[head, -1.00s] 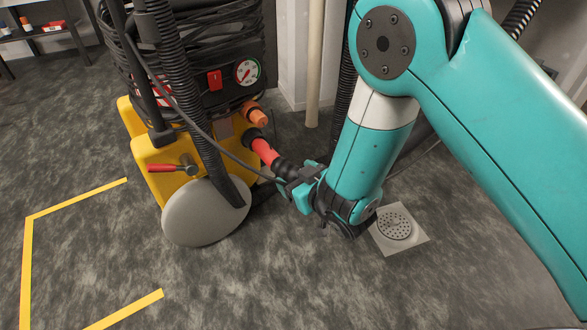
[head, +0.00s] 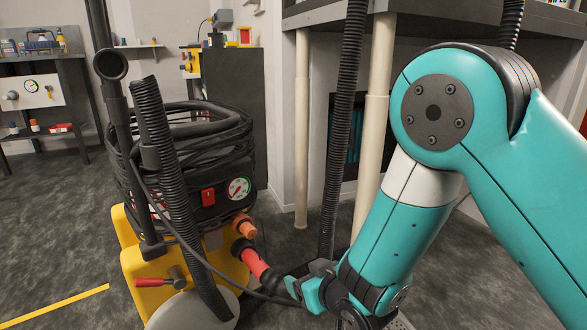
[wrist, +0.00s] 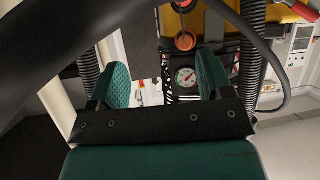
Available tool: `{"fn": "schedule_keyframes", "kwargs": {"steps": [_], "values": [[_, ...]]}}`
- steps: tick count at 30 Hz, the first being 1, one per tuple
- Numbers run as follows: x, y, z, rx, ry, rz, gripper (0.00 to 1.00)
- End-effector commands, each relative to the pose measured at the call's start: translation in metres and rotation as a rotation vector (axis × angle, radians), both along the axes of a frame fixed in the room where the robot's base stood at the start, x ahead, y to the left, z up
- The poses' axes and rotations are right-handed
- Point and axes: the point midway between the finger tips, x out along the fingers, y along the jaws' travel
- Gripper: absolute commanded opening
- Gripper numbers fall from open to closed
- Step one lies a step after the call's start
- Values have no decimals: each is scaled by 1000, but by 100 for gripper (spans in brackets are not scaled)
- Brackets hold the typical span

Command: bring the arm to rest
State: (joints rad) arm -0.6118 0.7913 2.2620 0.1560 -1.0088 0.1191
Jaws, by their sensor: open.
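My arm comes in from the right in the head view and bends down to my gripper (head: 306,287), low in the middle. In the wrist view, my gripper (wrist: 162,82) shows two green-padded fingers standing apart. In the head view, a red hose fitting with black ends (head: 254,263) sits at the side of the yellow and black machine (head: 138,268), close beside my gripper. Whether they touch cannot be told. In the wrist view, the machine's round gauge (wrist: 185,77) and an orange fitting (wrist: 184,41) show beyond the fingers.
A ribbed black hose (head: 345,120) hangs beside the arm, near pale bench legs (head: 301,130). A dark curved hose (wrist: 50,45) crosses close before the wrist camera. Shelves (head: 45,95) stand at the back left. Open floor (head: 60,215) lies left of the machine.

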Motion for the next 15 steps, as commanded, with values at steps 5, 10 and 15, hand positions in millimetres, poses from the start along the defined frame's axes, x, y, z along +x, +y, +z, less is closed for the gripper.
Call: {"fn": "schedule_keyframes", "kwargs": {"steps": [5, 10, 15], "values": [[-24, -36, 106, -3, 289, -81, 73], [-89, -64, 183, -34, 558, -33, 73], [-157, -85, 237, -94, 734, 60, 73]]}}
